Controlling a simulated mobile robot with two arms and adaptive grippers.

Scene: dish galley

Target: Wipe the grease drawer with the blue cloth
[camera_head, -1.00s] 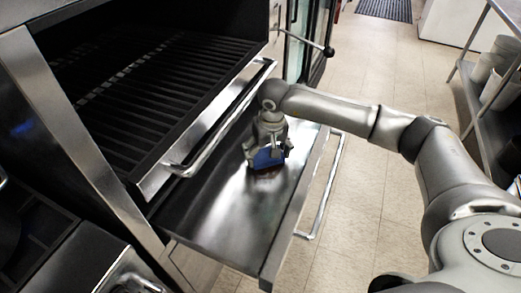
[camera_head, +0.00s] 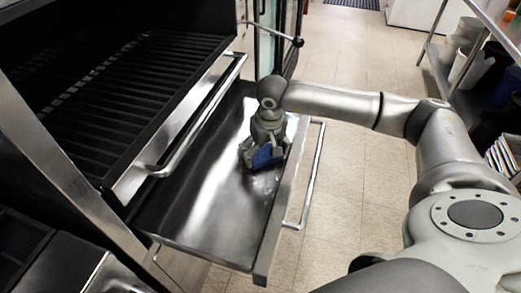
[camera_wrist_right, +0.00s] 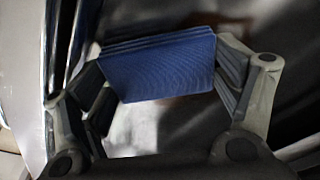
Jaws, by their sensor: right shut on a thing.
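The grease drawer (camera_head: 215,205) is pulled out below the grill and shows a shiny metal surface. A reddish-brown smear shows on it beside the cloth. My right gripper (camera_head: 262,160) points down over the drawer's right part, near its front edge. It is shut on the folded blue cloth (camera_head: 268,155), which appears to be at the drawer surface. In the right wrist view the blue cloth (camera_wrist_right: 170,68) sits between the two fingers of my right gripper (camera_wrist_right: 165,85). My left gripper is not in view.
A grill with dark grates (camera_head: 110,85) and a bar handle (camera_head: 200,115) stands above the drawer at left. The drawer's handle (camera_head: 308,180) sticks out to the right. A metal shelf with containers (camera_head: 465,45) stands at right. The tiled floor (camera_head: 350,150) between is clear.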

